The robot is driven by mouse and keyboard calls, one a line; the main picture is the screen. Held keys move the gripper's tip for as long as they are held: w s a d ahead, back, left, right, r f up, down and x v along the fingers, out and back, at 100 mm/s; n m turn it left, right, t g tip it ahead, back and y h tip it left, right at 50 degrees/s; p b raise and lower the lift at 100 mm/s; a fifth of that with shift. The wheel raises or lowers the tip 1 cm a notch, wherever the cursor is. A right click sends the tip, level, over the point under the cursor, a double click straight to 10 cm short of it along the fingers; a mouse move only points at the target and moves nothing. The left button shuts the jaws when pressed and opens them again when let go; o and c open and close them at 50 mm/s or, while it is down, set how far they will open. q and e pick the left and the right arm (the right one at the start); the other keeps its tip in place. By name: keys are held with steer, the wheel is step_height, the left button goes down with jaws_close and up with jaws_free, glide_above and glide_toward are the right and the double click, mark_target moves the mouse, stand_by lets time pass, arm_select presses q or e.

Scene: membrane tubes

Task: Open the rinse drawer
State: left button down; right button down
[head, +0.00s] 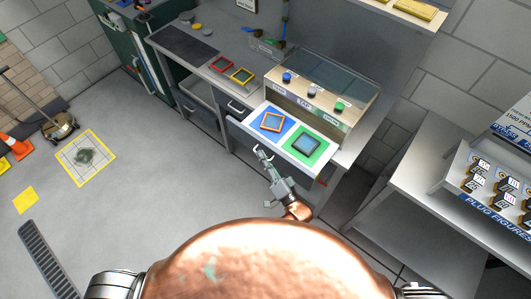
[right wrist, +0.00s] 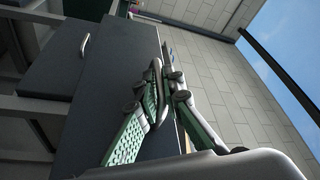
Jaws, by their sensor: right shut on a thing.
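The drawer (head: 304,171) under the box with three knobs stands out from the bench front, so it appears pulled open. Its white top side holds a blue panel with an orange frame (head: 272,122) and a green panel with a dark green frame (head: 305,144). My right gripper (head: 263,153) is at the middle of its front. In the right wrist view, the fingers (right wrist: 158,88) are closed together against the dark drawer front (right wrist: 118,85). My left gripper is out of view.
The knobbed box (head: 318,95) stands behind. Red and yellow frames (head: 231,69) lie on the bench. A side table (head: 425,175) stands at right. The floor in front is clear.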

steer(key=c, duration=2.3)
jaws_free()
steer(key=shift+c, duration=0.2)
steer(key=v, duration=1.2)
